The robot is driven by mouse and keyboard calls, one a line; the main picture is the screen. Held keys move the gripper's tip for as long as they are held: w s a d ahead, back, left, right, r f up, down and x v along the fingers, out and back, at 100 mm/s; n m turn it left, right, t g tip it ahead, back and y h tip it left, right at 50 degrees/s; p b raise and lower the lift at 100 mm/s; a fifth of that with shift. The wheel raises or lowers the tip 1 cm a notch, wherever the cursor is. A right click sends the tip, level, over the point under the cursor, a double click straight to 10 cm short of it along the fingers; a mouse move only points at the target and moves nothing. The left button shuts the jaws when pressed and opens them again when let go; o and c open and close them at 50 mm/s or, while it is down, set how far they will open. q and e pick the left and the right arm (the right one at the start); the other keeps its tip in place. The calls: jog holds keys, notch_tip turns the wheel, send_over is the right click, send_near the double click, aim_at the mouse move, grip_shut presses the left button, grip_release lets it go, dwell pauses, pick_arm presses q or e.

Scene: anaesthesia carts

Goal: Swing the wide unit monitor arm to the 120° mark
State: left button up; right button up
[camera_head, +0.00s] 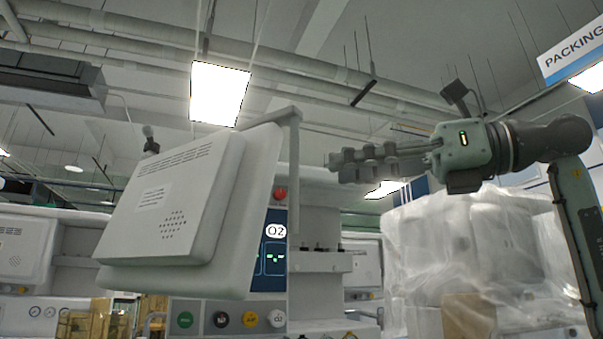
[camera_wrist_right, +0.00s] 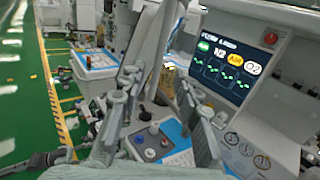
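The monitor (camera_head: 165,205) is a large pale panel seen from behind and tilted, at the left of the head view. A pale monitor arm (camera_head: 290,125) rises beside its upper right corner. My right gripper (camera_head: 337,166) is raised in the air to the right of this arm, apart from it in the picture, fingers pointing left. The right wrist view shows its two fingers (camera_wrist_right: 158,85) spread with nothing held between them. A pale slab (camera_wrist_right: 160,40) shows beyond the fingers; I cannot tell which part it is. No angle mark is readable. My left gripper is not in view.
The unit's lit gas display (camera_wrist_right: 228,60) is beside the right finger in the wrist view and partly behind the monitor in the head view (camera_head: 272,255). Wrapped goods (camera_head: 480,250) stand below my right arm. A red knob (camera_head: 280,193) sits above the display.

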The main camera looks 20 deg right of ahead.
jog(key=x, duration=0.6)
jog(key=shift+a, duration=0.1)
jog(key=shift+c, duration=0.2)
grip_shut()
